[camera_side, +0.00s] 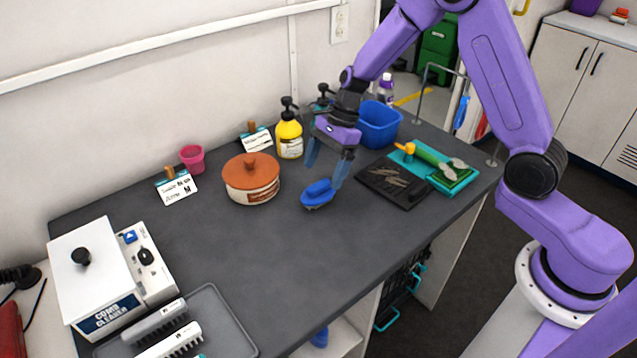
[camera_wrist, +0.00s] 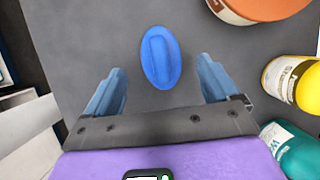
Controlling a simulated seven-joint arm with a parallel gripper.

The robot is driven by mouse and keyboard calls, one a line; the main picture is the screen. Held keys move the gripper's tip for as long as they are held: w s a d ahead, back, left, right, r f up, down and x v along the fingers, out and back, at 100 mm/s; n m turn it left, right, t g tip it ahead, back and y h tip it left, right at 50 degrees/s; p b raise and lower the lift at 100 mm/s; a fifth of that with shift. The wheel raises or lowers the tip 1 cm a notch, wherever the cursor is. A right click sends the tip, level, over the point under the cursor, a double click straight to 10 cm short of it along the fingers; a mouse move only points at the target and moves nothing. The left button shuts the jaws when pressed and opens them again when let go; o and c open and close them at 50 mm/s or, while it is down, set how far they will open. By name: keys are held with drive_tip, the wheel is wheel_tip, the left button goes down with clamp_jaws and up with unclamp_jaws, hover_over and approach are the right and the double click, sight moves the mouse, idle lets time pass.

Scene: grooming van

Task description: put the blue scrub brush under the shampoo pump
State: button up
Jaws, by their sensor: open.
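The blue scrub brush (camera_side: 317,194) lies on the dark counter, bristles down. In the wrist view the brush (camera_wrist: 160,57) is between and beyond my fingertips, with gaps on both sides. My gripper (camera_side: 326,172) is open and empty, pointing down just above and behind the brush. One finger overlaps the brush's right end in the side view; contact cannot be told. The yellow shampoo bottle (camera_side: 289,140) with a black pump stands by the wall, behind and left of the brush. It also shows at the right edge of the wrist view (camera_wrist: 291,84).
A teal pump bottle (camera_wrist: 296,152) stands beside the shampoo, partly hidden by my arm. A lidded orange-and-cream pot (camera_side: 251,180) is left of the brush. A black tray (camera_side: 394,184) and blue bin (camera_side: 379,125) are right. The counter in front of the brush is clear.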

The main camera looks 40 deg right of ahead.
drive_tip(key=v, duration=0.5)
drive_tip(key=shift+d+r, duration=0.1)
drive_tip(key=shift+r, duration=0.25)
drive_tip(key=s+a+r+n+g+h, duration=0.1)
drive_tip(key=s+a+r+n, duration=0.1)
drive_tip(key=s+n, duration=0.65)
drive_tip(key=s+a+r+n+h, duration=0.1)
drive_tip(key=s+r+n+h, duration=0.15)
drive_tip(key=s+n, duration=0.55)
drive_tip(key=s+d+n, duration=0.3)
drive_tip(key=s+n, duration=0.3)
drive_tip(key=s, duration=0.1)
drive_tip(key=s+d+r+n+t, duration=0.1)
drive_tip(key=s+d+n, duration=0.1)
drive_tip(key=s+n, duration=0.5)
drive_tip(key=shift+s+d+r+h, duration=0.3)
drive_tip(key=shift+s+d+h, duration=0.05)
drive_tip(key=shift+s, duration=0.4)
drive_tip(key=shift+o, duration=0.3)
drive_tip(key=shift+s+d+n, duration=0.25)
drive_tip(key=shift+s+n, duration=0.1)
drive_tip(key=shift+n, duration=0.2)
